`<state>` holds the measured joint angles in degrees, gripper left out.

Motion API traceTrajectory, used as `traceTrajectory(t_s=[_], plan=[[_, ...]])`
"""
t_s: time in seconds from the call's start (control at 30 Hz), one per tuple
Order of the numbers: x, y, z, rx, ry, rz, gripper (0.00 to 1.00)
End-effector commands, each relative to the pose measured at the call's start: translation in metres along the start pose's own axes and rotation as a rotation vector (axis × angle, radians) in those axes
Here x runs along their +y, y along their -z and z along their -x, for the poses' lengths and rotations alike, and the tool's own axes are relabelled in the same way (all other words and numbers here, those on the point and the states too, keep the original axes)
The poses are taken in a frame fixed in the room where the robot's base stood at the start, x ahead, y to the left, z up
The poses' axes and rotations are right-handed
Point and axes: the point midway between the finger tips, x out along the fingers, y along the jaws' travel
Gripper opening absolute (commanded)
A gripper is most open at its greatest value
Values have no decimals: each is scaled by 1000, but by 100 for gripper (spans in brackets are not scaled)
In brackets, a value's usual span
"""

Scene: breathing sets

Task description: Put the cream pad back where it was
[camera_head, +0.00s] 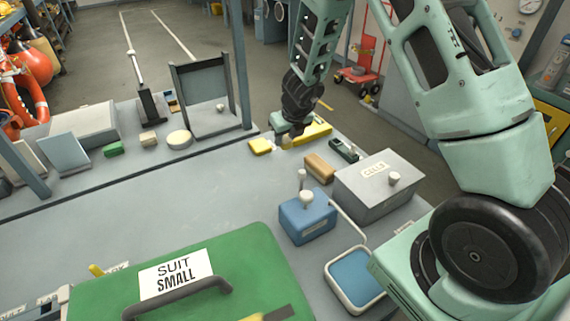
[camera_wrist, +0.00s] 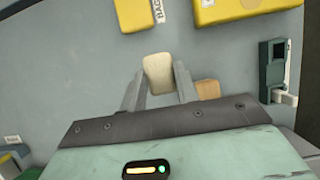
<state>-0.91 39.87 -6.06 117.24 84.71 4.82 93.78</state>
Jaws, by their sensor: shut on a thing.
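The cream pad (camera_wrist: 157,75) is a small pale block with rounded corners, seen between my two fingertips in the wrist view. My gripper (camera_wrist: 160,69) is shut on it, one grey finger at each side. In the head view my gripper (camera_head: 288,138) is low over the far right part of the bench, between two yellow things. The pad is mostly hidden by the gripper there. I cannot tell whether the pad touches the bench.
A yellow block (camera_head: 260,146) and a longer yellow thing (camera_head: 314,132) flank the gripper. A brown block (camera_head: 320,167), a dark green device (camera_head: 344,149), a grey CELLS box (camera_head: 378,188) and a blue box (camera_head: 307,221) stand nearer. The middle bench is clear.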

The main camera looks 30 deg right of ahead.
Motion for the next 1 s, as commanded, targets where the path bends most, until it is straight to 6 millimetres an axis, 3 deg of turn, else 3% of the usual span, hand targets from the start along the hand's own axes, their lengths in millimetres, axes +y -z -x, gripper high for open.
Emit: traceTrajectory(t_s=[0.03, 0.1, 0.43, 0.7, 1.0], plan=[[0, 7, -16, 0, -1, 0, 10], [0, 10, -25, 0, -2, 1, 10], [0, 16, -40, 0, -2, 4, 10], [1, 28, -69, 0, -2, 4, 10], [0, 28, -69, -1, -2, 4, 10]])
